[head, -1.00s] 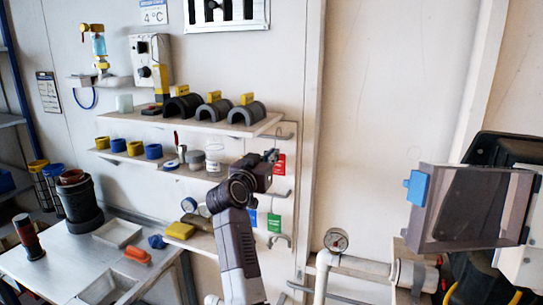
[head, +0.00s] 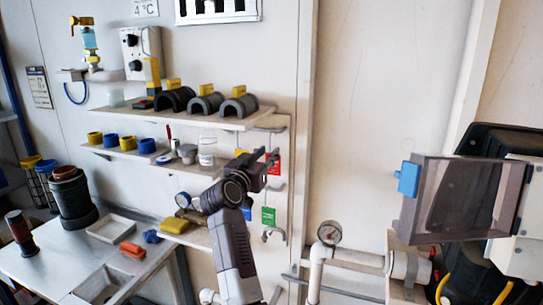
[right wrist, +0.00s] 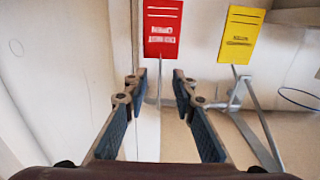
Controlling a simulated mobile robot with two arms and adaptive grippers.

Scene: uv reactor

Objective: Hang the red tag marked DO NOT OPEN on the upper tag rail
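The red tag (head: 274,163) hangs on the wall panel at the right end of the shelves, partly covered by my right gripper (head: 270,156) in the head view. In the right wrist view the red tag (right wrist: 163,28) hangs upright beyond the fingertips, its lettering too small to read fully. My right gripper (right wrist: 157,82) is open and empty there, its fingers apart and short of the tag. The upper rail (head: 268,129) is near the shelf end, above the red tag. My left gripper is not in view.
A yellow tag (right wrist: 240,35) hangs right of the red one in the wrist view. A green tag (head: 268,216) and a blue tag (head: 247,213) hang lower. The upper shelf (head: 225,121) with grey half-pipes is close to the gripper. A clear-covered box (head: 465,200) stands at right.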

